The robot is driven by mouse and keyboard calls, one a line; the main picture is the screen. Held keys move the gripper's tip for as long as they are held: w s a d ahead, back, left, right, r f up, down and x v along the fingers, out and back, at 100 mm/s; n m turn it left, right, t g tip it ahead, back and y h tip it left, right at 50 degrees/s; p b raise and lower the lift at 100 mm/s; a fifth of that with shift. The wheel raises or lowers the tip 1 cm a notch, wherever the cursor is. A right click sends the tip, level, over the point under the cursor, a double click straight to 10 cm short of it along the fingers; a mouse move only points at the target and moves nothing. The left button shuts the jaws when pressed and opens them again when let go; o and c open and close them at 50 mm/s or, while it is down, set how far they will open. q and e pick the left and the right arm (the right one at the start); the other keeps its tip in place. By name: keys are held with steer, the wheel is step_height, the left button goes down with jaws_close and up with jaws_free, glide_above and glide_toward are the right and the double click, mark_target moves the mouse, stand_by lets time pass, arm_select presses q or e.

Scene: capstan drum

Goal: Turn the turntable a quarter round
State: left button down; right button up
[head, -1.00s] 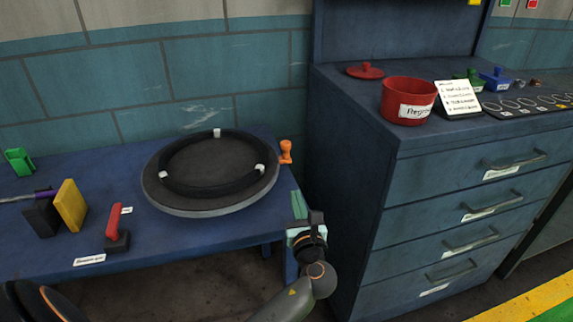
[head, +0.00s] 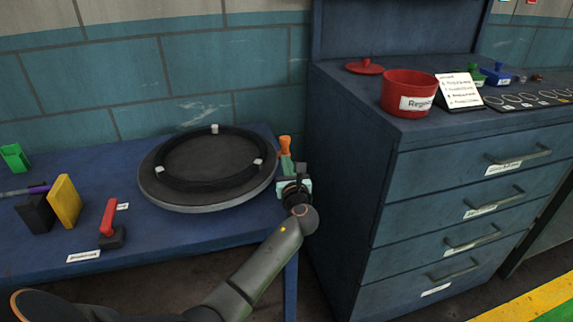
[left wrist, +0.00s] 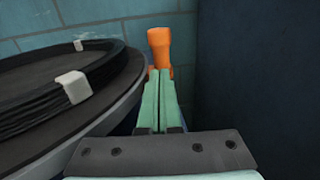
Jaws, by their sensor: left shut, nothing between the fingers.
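The turntable (head: 207,208) is a round dark grey disc on the blue table. A black coil (head: 235,179) with white clips lies on it. An upright orange knob (head: 285,142) stands at the disc's right edge; its base is hidden. My left gripper (head: 286,158) is shut and empty, with its pale green fingers pointing at the knob. In the left wrist view the closed fingertips (left wrist: 160,72) overlap the lower part of the knob (left wrist: 160,44); I cannot tell whether they touch. The turntable rim (left wrist: 122,112) is just left of the fingers. My right gripper is not in view.
A blue drawer cabinet (head: 345,180) stands close to the right of my left gripper. It bears a red pot (head: 400,85). The blue table (head: 165,240) also holds a red-handled item (head: 109,216) and a yellow block (head: 65,200). A tiled wall is behind.

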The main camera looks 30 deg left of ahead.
arm_select(q)
steer(key=shift+w+a+r, duration=0.15)
steer(key=shift+w+a, duration=0.15)
steer(key=shift+w, duration=0.15)
steer(key=shift+x, duration=0.8)
steer(key=shift+w+r, duration=0.1)
steer(key=shift+w, duration=0.05)
